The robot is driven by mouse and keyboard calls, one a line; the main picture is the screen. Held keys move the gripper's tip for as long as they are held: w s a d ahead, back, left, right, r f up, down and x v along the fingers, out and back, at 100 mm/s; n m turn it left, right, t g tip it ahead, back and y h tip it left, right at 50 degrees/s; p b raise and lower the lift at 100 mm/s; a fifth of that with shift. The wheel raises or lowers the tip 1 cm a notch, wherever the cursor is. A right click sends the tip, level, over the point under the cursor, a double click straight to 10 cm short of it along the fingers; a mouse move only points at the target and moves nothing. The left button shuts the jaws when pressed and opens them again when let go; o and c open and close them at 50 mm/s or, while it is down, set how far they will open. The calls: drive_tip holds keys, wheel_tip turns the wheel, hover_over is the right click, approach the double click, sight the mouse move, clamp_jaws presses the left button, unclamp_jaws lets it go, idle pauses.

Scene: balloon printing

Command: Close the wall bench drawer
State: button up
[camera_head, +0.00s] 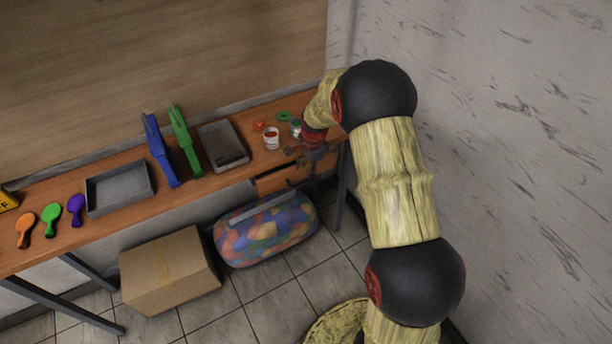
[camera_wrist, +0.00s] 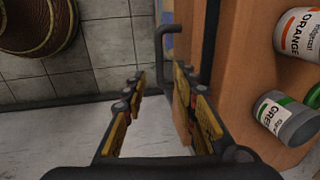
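The wall bench (camera_head: 110,206) runs along the wall with a wooden top; part of it also shows in the wrist view (camera_wrist: 250,65). Its drawer (camera_head: 272,184) is under the right part of the top and appears pulled out, with a dark gap behind its front. My gripper (camera_head: 307,172) is beside the drawer's right end and hides part of it.
An orange-labelled can (camera_head: 271,138) and a green-labelled can (camera_wrist: 285,117) stand on the bench near my arm. Grey trays (camera_head: 118,188) and blue and green tools sit further left. A cardboard box (camera_head: 168,268) and a colourful bag (camera_head: 265,232) are on the floor below.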

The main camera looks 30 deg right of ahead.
wheel_tip(320, 180, up, 6)
drive_tip(key=s, duration=0.1)
drive_tip(key=shift+r, duration=0.25)
drive_tip(key=shift+s, duration=0.1)
